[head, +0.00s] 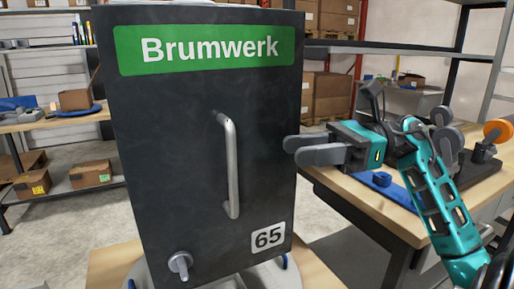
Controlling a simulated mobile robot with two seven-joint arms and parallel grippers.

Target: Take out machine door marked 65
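The dark machine door (180,130) marked 65 stands upright on a pale round base, close in front of me. It has a green Brumwerk sign (208,49) at the top and a vertical metal bar handle (231,165) right of centre. A grey knob (180,264) is at its lower left and a white 65 label (268,238) at its lower right. My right gripper (302,150) is just right of the door, pointing left at about handle height. Its grey fingers look apart, with nothing between them. The handle is clear of it. My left gripper is not in view.
The round base (222,278) has blue pieces at its rim and sits on a wooden table (108,262). A wooden workbench (398,215) stands under my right arm. Shelves with cardboard boxes (326,97) are behind. Floor shows left of the door.

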